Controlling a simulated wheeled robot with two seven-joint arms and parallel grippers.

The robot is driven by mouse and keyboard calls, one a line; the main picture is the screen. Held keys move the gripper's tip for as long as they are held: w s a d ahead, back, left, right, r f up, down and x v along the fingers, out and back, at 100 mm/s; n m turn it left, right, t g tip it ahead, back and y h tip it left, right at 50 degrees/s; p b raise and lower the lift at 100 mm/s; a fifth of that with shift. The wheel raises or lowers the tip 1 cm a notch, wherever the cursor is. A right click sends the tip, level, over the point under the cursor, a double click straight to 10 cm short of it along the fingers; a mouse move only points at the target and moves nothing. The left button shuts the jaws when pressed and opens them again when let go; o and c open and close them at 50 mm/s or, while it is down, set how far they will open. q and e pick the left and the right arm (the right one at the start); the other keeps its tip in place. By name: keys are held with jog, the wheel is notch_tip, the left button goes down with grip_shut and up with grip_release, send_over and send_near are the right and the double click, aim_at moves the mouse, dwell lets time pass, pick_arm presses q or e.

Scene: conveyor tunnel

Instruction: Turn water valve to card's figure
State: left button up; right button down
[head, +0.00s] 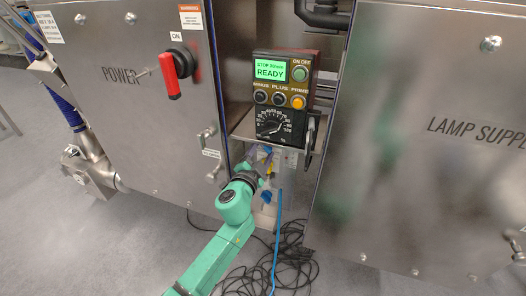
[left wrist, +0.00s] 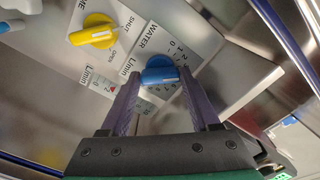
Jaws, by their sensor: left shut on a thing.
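The water valve is a blue knob (left wrist: 158,73) on a pale plate (left wrist: 184,40) marked WATER, with a scale of figures around the knob. In the left wrist view my left gripper (left wrist: 158,82) has one dark finger on each side of the knob and is shut on it. In the head view my left gripper (head: 262,178) reaches into the gap below the control box, and its fingertips are hard to make out. I cannot pick out the card with its figure for certain. My right gripper is not in view.
A yellow knob (left wrist: 93,36) marked SHUT and OPEN sits beside the water plate. Above my left arm is a control box (head: 282,90) whose green screen reads READY. Steel doors marked POWER (head: 120,110) and LAMP SUPPLY (head: 430,170) flank the gap. Black cables (head: 295,268) lie on the floor.

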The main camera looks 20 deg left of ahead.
pick_arm(q)
jog(key=shift+f, duration=0.1)
dwell(0.3)
jog(key=o, duration=1.4)
jog(key=shift+c, duration=0.2)
jog(key=s+a, duration=0.1)
jog(key=s, duration=1.3)
jog(key=shift+s, duration=0.3)
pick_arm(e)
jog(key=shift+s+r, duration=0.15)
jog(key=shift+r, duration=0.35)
